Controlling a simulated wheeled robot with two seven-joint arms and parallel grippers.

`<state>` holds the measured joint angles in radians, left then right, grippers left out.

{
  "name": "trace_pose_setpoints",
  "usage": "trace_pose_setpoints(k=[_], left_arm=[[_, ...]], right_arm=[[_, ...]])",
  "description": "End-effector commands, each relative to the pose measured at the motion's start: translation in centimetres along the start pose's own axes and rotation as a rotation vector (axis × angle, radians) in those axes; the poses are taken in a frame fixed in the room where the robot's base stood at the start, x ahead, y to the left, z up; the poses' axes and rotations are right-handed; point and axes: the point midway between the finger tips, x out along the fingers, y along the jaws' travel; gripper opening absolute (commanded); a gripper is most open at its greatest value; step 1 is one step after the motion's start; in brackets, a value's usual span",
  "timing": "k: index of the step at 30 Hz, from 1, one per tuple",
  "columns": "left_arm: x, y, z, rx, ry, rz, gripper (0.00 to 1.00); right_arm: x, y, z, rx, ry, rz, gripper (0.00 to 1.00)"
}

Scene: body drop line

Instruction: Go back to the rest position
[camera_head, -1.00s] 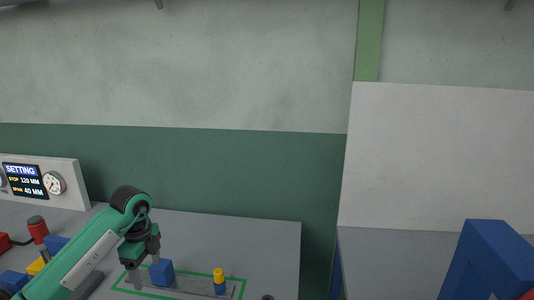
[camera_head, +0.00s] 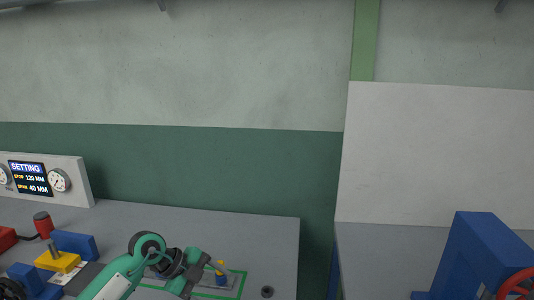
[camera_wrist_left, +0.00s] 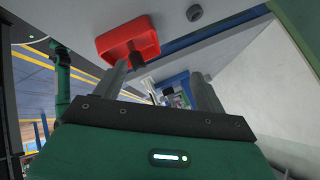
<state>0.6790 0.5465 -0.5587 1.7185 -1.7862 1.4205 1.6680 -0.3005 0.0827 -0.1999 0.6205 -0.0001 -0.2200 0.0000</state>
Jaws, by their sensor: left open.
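My left arm comes in from the lower left in the camera_head view. My left gripper (camera_head: 207,276) is over the green-outlined area (camera_head: 243,279) on the grey bench, turned to the right. In the left wrist view its two fingers (camera_wrist_left: 162,82) are apart with nothing held between them. My right gripper is not in view. A small yellow and blue piece (camera_head: 221,272) stands on a grey plate just beyond the left gripper, partly covered by it. Much of the plate is hidden behind my left arm.
Blue and yellow blocks (camera_head: 60,262), a red cylinder (camera_head: 43,225) and a setting display (camera_head: 30,178) are at the left. A large blue frame (camera_head: 478,255) with a red wheel (camera_head: 516,284) stands at the right. The wrist view shows a red tray (camera_wrist_left: 148,40).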

Motion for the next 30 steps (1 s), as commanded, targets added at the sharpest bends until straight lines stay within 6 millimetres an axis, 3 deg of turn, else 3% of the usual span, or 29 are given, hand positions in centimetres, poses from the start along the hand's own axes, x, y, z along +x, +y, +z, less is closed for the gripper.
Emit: trace_pose_setpoints(k=[3,6,10,14,19,23,26,30], left_arm=[[1.9,-0.8,-4.8,0.067,0.201,-0.196,0.73],[1.9,-1.8,-8.2,0.091,0.338,-0.385,0.73],[0.5,-3.0,-11.2,0.069,0.469,-0.644,0.73],[-1.9,-3.7,-12.3,-0.013,0.538,-0.906,0.73],[-5.3,-3.4,-11.0,-0.201,0.529,-1.216,0.73],[-7.2,-1.7,-8.2,-0.399,0.445,-1.405,0.73],[-7.9,0.5,-5.5,-0.575,0.342,-1.505,0.73],[-7.7,5.0,-1.7,-0.842,0.153,-1.565,0.73]], right_arm=[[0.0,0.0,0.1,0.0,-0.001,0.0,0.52],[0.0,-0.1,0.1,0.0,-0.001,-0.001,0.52],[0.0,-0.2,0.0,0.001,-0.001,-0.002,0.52],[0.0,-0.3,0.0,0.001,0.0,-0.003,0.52],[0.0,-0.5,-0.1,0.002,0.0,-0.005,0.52],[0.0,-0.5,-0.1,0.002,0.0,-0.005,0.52],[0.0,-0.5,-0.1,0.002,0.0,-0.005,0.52],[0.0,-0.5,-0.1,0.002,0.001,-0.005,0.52]])
